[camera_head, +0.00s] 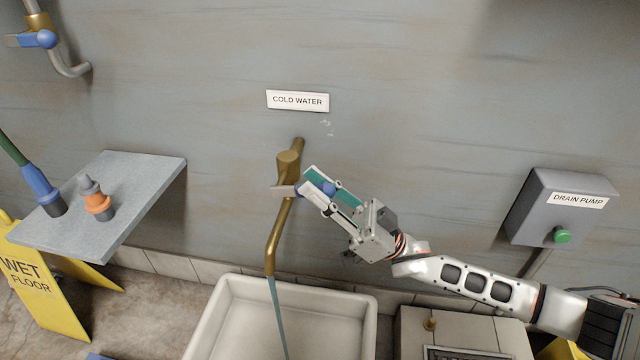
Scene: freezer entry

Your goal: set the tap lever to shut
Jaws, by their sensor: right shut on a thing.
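A brass tap (288,165) comes out of the wall below a COLD WATER sign (298,101). Its lever (284,191) is a flat grey handle with a blue end, pointing to the right. My right gripper (311,186) reaches in from the lower right and is shut on the lever's blue end, which is partly hidden between the fingers. The tap's spout (274,248) bends down, and a stream of water (279,312) runs from it into the white sink (232,300). My left gripper is not in view.
A grey shelf (145,180) at left holds an orange-and-grey fitting (97,202) and a blue-and-green item (40,188). Another tap (40,38) is at upper left. A DRAIN PUMP box (535,205) with a green button is at right. A yellow WET FLOOR sign (50,305) stands at lower left.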

